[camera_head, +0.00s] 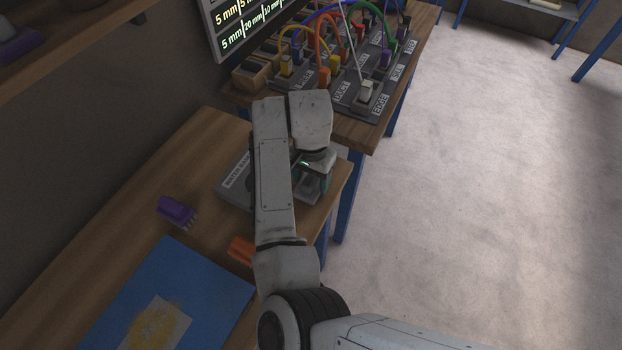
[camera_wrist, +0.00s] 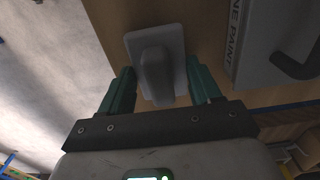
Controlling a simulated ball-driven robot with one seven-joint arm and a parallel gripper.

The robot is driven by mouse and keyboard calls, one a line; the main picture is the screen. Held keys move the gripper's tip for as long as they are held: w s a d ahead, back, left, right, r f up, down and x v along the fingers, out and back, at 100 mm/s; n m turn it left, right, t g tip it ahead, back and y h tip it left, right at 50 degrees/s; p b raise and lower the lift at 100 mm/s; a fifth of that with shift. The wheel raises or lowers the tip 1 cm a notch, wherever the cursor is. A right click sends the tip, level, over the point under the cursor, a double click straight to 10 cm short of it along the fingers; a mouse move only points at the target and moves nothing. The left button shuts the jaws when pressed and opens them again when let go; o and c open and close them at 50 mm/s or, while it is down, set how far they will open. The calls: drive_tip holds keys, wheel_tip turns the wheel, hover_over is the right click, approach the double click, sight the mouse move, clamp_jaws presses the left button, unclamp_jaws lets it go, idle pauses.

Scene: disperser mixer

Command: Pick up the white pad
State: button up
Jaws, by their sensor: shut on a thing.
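The white pad (camera_wrist: 157,40) shows in the wrist view as a pale, rounded plate with a thick grip standing up from its middle. My gripper (camera_wrist: 160,68) has its two green fingers on either side of the pad and is shut on it. The wood tabletop shows just around the pad, and I cannot tell whether the pad touches it. In the head view my gripper (camera_head: 314,178) is over the right edge of the wooden table, and my arm hides most of the pad.
A grey labelled plate (camera_head: 234,180) lies left of my gripper. A purple pad (camera_head: 177,211), an orange pad (camera_head: 242,250) and a blue board (camera_head: 200,280) lie on the table (camera_head: 100,210). A bench (camera_head: 350,130) with cabled switches stands beyond. Open floor (camera_head: 480,200) lies right.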

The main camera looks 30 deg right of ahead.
drive_tip(key=shift+r, duration=0.4)
drive_tip(key=s+d+r+p, duration=0.1)
drive_tip(key=s+d+r, duration=0.2)
drive_tip(key=s+r, duration=0.8)
drive_tip(key=shift+s+d+r, duration=0.3)
drive_tip(key=shift+s+d, duration=0.1)
drive_tip(key=shift+s, duration=0.85)
